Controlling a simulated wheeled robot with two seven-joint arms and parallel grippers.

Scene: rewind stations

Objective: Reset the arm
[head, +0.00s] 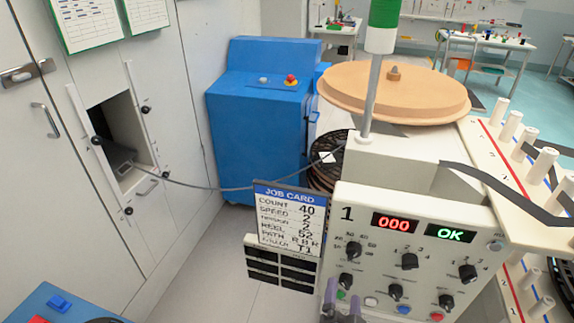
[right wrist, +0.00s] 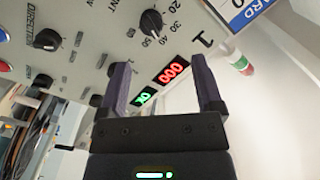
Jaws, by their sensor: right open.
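Station 1's cream control panel (head: 400,225) stands at the right in the head view. Its red display (head: 395,223) reads 000, and the green display (head: 450,234) beside it reads OK. Several black knobs and coloured buttons sit below. A dark flat band (head: 505,190) runs from the station's top toward the right edge; I cannot tell whether it is the arm or web. My right gripper (head: 343,294) is low in front of the panel's left side. In the right wrist view, its purple fingers (right wrist: 162,78) are apart and empty, facing the panel. My left gripper is not in view.
A job card (head: 288,222) hangs left of the panel above a dark slotted rack (head: 280,265). A large tan reel (head: 395,92) and a green-topped post (head: 383,25) stand above the station. A cable crosses from the wall opening (head: 120,140), past the blue machine (head: 262,125).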

